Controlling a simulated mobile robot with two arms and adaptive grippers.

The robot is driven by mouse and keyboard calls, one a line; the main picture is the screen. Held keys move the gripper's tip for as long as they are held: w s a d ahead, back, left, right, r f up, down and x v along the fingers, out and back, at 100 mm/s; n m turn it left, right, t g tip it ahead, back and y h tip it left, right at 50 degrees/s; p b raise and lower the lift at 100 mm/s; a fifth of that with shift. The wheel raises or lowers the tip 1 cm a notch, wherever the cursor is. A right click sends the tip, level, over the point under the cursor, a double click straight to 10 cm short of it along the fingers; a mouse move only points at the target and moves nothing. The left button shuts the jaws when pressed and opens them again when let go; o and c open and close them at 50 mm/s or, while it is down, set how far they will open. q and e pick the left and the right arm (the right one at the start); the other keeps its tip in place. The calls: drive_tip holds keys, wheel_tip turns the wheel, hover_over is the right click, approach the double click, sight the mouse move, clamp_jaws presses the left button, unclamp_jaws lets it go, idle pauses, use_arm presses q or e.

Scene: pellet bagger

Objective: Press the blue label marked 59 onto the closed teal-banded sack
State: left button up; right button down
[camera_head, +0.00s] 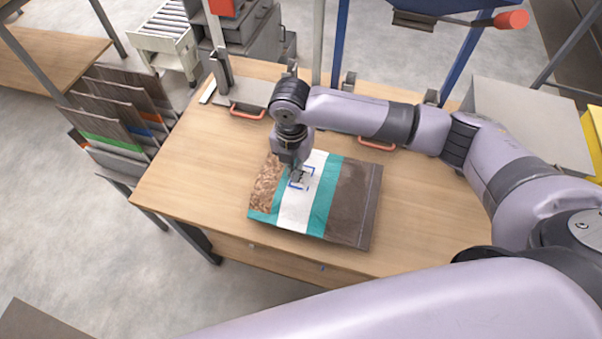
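The sack (344,204) lies flat on the wooden table, with teal bands on both sides of a white panel (294,212) and a pellet picture at its left end. A blue outline (309,171) shows on the white panel. My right gripper (297,178) points down at this outline, very close to or touching the sack; I cannot tell which. Its fingers are small and partly hidden, so I cannot see whether they are open or shut. I cannot make out a separate label or the number 59. My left gripper is out of view.
The table (188,170) is clear to the left of the sack. Clamps with red handles (247,112) stand at its back edge. A rack of folded sacks (112,122) is at the left, and a grey box (525,120) stands at the right. Blue posts rise behind.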

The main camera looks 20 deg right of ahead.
drive_tip(key=shift+f, duration=0.1)
drive_tip(key=c, duration=1.7)
unclamp_jaws()
drive_tip(key=shift+s, duration=0.1)
wheel_tip(320, 180, up, 12)
drive_tip(key=shift+a+r, duration=0.1)
